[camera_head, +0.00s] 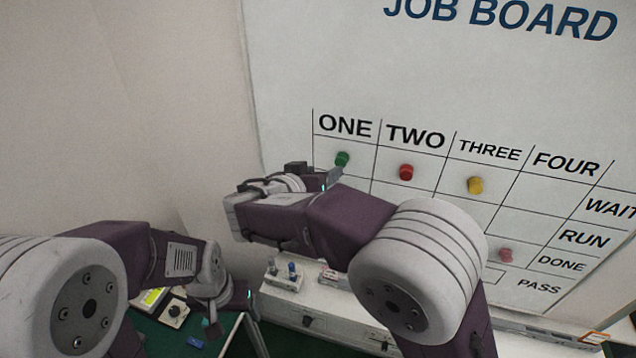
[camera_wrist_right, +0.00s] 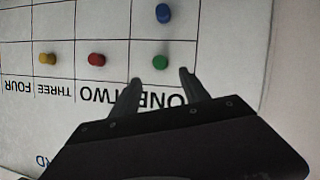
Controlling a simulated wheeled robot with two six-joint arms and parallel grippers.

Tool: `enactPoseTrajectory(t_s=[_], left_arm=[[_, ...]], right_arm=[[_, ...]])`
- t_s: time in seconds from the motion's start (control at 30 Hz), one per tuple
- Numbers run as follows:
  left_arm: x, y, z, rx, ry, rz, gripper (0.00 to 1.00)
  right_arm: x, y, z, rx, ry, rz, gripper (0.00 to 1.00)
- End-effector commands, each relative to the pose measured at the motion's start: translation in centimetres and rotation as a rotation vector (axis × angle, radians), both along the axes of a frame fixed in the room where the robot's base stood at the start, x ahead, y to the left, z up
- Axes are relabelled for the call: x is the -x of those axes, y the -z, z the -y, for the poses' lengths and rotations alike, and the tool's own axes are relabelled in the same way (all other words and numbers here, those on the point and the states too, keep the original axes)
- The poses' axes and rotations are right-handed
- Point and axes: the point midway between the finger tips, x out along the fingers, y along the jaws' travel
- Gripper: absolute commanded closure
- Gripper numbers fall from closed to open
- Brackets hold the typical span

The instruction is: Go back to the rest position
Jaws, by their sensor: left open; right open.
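My right gripper (camera_head: 328,180) is in front of the job board (camera_head: 330,60), near the green magnet (camera_head: 342,159) in column ONE. In the right wrist view the right gripper (camera_wrist_right: 160,77) has its fingers apart and empty. The green magnet (camera_wrist_right: 161,62) shows just beyond the fingertips, on the board; whether they touch it I cannot tell. My left gripper (camera_head: 231,316) is low at the left, over the green-topped table, with its fingers apart and nothing visible between them.
Red (camera_head: 406,172), yellow (camera_head: 475,185) and pink-red (camera_head: 505,255) magnets are on the board. A blue magnet (camera_wrist_right: 163,13) shows in the wrist view; my right arm hides it in the head view. A white ledge (camera_head: 330,303) with small items runs below. A blue piece (camera_head: 195,342) lies on the table.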

Motion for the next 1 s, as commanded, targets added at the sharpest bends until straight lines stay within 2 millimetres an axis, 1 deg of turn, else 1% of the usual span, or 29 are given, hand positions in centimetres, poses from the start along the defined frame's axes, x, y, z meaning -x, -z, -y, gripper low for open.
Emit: enactPoseTrajectory(t_s=[0.17, 0.23, 0.27, 0.33, 0.37, 0.4, 0.47, 0.5, 0.57, 0.6, 0.67, 0.7, 0.77, 0.8, 0.83, 0.87, 0.9, 0.93, 1.0], left_arm=[[0.0, 0.0, 0.0, 0.0, 0.0, 0.001, 0.24], [0.0, 0.4, 0.0, 0.0, 0.0, 0.001, 0.24], [0.0, 0.7, 0.0, 0.0, 0.0, 0.001, 0.24], [0.0, 2.2, 0.0, 0.0, 0.0, 0.001, 0.24], [0.0, 2.9, 0.0, 0.0, 0.0, 0.0, 0.24], [0.0, 3.9, 0.0, 0.0, 0.0, 0.0, 0.24], [0.0, 5.1, 0.0, 0.0, 0.0, 0.0, 0.24], [0.0, 5.9, 0.0, 0.0, 0.0, 0.0, 0.24], [0.0, 6.9, 0.0, 0.0, 0.0, 0.0, 0.24], [-0.1, 7.6, 0.0, 0.0, 0.0, 0.0, 0.24], [-0.1, 8.6, 0.0, 0.0, 0.0, 0.0, 0.24], [-0.1, 9.2, 0.0, 0.0, 0.0, 0.0, 0.24], [-0.1, 10.2, 0.0, 0.0, 0.0, 0.0, 0.24], [-0.1, 10.8, 0.0, 0.0, 0.0, 0.0, 0.24], [-0.1, 11.0, 0.0, 0.0, 0.0, 0.0, 0.24], [-0.1, 11.0, 0.0, 0.0, 0.0, 0.0, 0.24], [-0.1, 10.8, 0.0, 0.0, 0.0, 0.0, 0.24], [-0.1, 10.6, 0.0, 0.0, 0.0, 0.0, 0.24], [-0.1, 10.5, 0.0, 0.0, 0.0, 0.0, 0.24]], right_arm=[[0.0, 0.0, 0.0, 0.0, 0.0, 0.0, 0.47], [-0.3, 0.3, 0.7, 0.0, 0.016, 0.0, 0.47], [-0.6, 0.6, 1.6, -0.003, 0.035, 0.002, 0.47], [-1.6, 1.1, 5.3, -0.019, 0.114, 0.018, 0.47], [-1.9, 1.5, 7.5, -0.023, 0.161, 0.022, 0.47], [-1.7, 2.5, 11.0, -0.027, 0.231, 0.013, 0.47], [-0.4, 5.1, 15.9, -0.057, 0.348, -0.036, 0.47], [1.0, 7.4, 18.7, -0.087, 0.417, -0.089, 0.47], [3.7, 11.1, 22.1, -0.128, 0.498, -0.2, 0.47], [5.8, 13.8, 23.8, -0.159, 0.538, -0.288, 0.47], [9.3, 18.0, 25.5, -0.218, 0.573, -0.435, 0.47], [11.8, 20.7, 26.0, -0.267, 0.579, -0.536, 0.47], [15.7, 24.9, 25.7, -0.362, 0.556, -0.691, 0.47], [18.2, 27.5, 24.6, -0.437, 0.51, -0.788, 0.47], [19.8, 29.1, 23.5, -0.493, 0.456, -0.851, 0.47], [20.9, 30.2, 22.3, -0.537, 0.392, -0.897, 0.47], [21.9, 31.0, 20.6, -0.575, 0.298, -0.941, 0.47], [22.4, 31.4, 19.4, -0.588, 0.225, -0.965, 0.47], [22.7, 32.2, 17.6, -0.592, 0.08, -0.99, 0.47]])
